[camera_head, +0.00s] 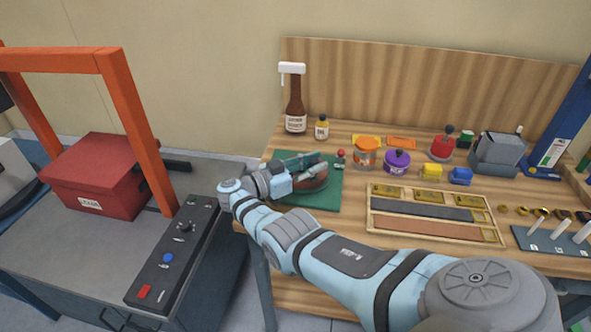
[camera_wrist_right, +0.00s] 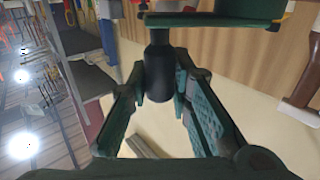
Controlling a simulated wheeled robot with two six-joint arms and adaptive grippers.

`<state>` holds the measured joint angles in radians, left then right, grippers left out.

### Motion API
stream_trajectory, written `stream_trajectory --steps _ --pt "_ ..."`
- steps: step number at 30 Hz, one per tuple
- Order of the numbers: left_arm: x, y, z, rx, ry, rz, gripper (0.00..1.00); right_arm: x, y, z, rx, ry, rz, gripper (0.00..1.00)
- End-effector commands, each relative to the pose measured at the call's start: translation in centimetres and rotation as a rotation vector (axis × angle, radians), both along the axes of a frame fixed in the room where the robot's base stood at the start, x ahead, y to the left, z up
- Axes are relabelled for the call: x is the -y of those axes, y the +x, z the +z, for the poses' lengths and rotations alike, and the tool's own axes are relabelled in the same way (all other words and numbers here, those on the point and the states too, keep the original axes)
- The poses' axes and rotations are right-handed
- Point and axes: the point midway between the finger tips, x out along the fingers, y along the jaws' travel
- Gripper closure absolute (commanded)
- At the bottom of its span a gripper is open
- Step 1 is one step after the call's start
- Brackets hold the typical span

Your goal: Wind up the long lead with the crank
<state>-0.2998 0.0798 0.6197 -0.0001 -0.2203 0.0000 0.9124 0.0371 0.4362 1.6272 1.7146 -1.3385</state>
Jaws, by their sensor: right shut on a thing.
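The reel (camera_head: 318,186), a round reddish and dark piece, sits on a green mat (camera_head: 328,202) at the left of the wooden bench. My right arm reaches over it from the lower right. My right gripper (camera_head: 312,167) is at the reel's top and hides much of it. In the right wrist view my right gripper (camera_wrist_right: 160,88) is shut on a dark upright crank knob (camera_wrist_right: 158,62), with a finger on each side. A dark green part (camera_wrist_right: 215,18) shows beyond the knob. The long lead cannot be made out. My left gripper is not in view.
A red box (camera_head: 97,178) is on the left cabinet.

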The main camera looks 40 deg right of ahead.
Motion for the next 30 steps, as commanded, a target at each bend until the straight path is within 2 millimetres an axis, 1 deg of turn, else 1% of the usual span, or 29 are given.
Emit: stream_trajectory --steps 1,6,16,17,18,20,30 --pt "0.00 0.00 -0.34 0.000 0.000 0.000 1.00 0.29 -0.25 -0.12 0.002 -0.001 -0.015 1.00" --pt "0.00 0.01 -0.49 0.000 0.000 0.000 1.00 0.68 -0.76 -0.02 0.001 -0.001 -0.045 1.00" --pt "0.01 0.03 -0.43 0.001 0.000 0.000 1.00 0.67 -0.76 0.03 -0.001 -0.001 -0.046 1.00" --pt "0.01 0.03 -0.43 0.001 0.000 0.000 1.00 0.66 -0.75 0.03 -0.001 -0.001 -0.046 0.76" --pt "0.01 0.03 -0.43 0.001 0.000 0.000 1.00 0.65 -0.73 0.03 -0.001 -0.001 -0.045 0.70" --pt "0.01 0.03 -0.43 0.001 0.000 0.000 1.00 0.60 -0.66 0.04 -0.001 -0.001 -0.044 0.60" --pt "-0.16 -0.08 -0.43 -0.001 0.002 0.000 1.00 0.56 -0.60 0.16 0.000 -0.001 -0.042 0.60"
